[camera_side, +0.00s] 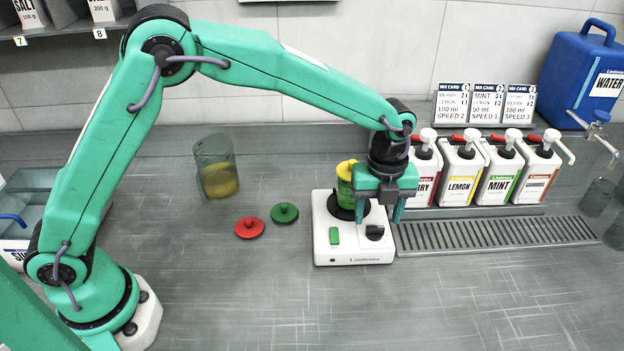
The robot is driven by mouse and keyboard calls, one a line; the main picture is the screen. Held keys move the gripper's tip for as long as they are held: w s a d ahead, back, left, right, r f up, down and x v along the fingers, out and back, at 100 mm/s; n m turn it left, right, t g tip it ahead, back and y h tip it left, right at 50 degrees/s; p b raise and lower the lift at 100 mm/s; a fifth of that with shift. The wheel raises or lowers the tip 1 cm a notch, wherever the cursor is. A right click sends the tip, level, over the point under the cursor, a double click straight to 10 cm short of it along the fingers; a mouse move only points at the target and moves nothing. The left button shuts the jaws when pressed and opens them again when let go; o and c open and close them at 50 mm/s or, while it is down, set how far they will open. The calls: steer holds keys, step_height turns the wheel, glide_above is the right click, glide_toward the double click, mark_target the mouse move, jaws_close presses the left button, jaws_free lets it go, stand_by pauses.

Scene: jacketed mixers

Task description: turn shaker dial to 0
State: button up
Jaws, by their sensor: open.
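The shaker (353,252) is a white base standing on the counter, with a green switch (334,235) at its front left. Its black dial (375,233) is at the front right. The dial's setting is too small to read. A green cup (344,192) with a yellow lid (346,168) stands on the shaker, partly hidden by my gripper. My gripper (380,213) points down, open, with its two fingers apart just above and behind the dial. It does not appear to hold anything. I cannot tell whether a finger touches the shaker.
Several syrup pump bottles (460,174) stand right of the shaker, behind a drip grate (490,234). A glass (214,168) with yellow liquid stands to the left. A red lid (250,228) and a green lid (284,213) lie nearer. The front counter is clear.

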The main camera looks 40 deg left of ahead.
mark_target(376, 227)
steer(key=shift+f, duration=1.75)
steer(key=c, duration=1)
